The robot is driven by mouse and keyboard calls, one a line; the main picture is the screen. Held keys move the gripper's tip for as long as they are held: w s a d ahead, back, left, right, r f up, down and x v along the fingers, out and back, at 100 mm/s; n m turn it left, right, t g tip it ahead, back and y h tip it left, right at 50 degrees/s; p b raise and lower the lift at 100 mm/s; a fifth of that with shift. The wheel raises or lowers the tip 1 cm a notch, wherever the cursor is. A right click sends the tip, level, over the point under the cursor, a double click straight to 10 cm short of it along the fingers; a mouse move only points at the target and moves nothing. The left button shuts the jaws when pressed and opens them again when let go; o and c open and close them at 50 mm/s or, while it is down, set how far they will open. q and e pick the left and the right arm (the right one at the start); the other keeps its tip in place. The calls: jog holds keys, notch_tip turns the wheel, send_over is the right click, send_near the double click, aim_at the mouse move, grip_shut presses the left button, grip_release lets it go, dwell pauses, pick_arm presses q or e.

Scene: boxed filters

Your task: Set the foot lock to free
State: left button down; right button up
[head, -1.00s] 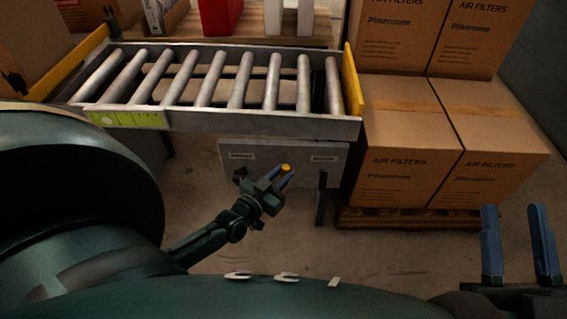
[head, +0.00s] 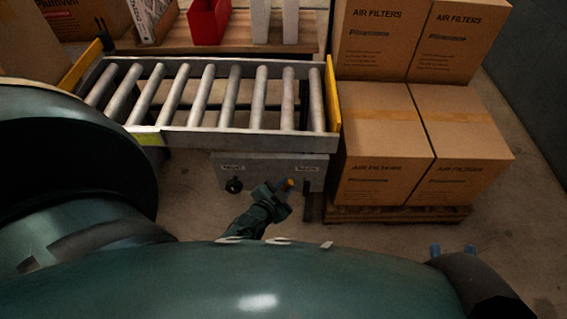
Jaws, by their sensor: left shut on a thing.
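A grey panel (head: 265,168) hangs under the front of the roller conveyor, with two small labels too blurred to read. A black knob (head: 234,186) sits under the left label. My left gripper (head: 287,186) is in front of the panel's right half, near the right label. It is shut on a small orange-tipped piece (head: 290,182), which looks like the foot lock's handle; the fingers and wrist hide most of it. My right gripper (head: 452,250) shows only its two blue fingertips at the lower right, apart and empty; my arm hides the rest.
The roller conveyor (head: 200,134) stands above the panel, with yellow end guards. Air filter boxes (head: 383,150) are stacked on a pallet (head: 395,214) to the right. A dark upright leg (head: 308,205) stands beside my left gripper.

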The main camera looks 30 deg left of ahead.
pick_arm(q)
jog(key=shift+d+f, duration=0.15)
pick_arm(e)
jog(key=shift+d, duration=0.2)
pick_arm(q)
jog(key=c, duration=1.3)
grip_release()
pick_arm(e)
jog(key=shift+r, duration=0.1)
pick_arm(q)
jog(key=a+p+v, duration=0.1)
jog(key=p+v, duration=0.7)
jog(key=v, duration=0.5)
jog(key=shift+d+p, duration=0.4)
jog(key=shift+d, duration=0.1)
pick_arm(e)
jog(key=d+r+m+g, duration=0.1)
jog(key=s+r+m+h, duration=0.1)
jog(key=r, duration=0.1)
jog(key=s+d+r+m+g+h, duration=0.1)
jog(key=shift+d+r+g, duration=0.2)
jog(key=shift+d+g, duration=0.1)
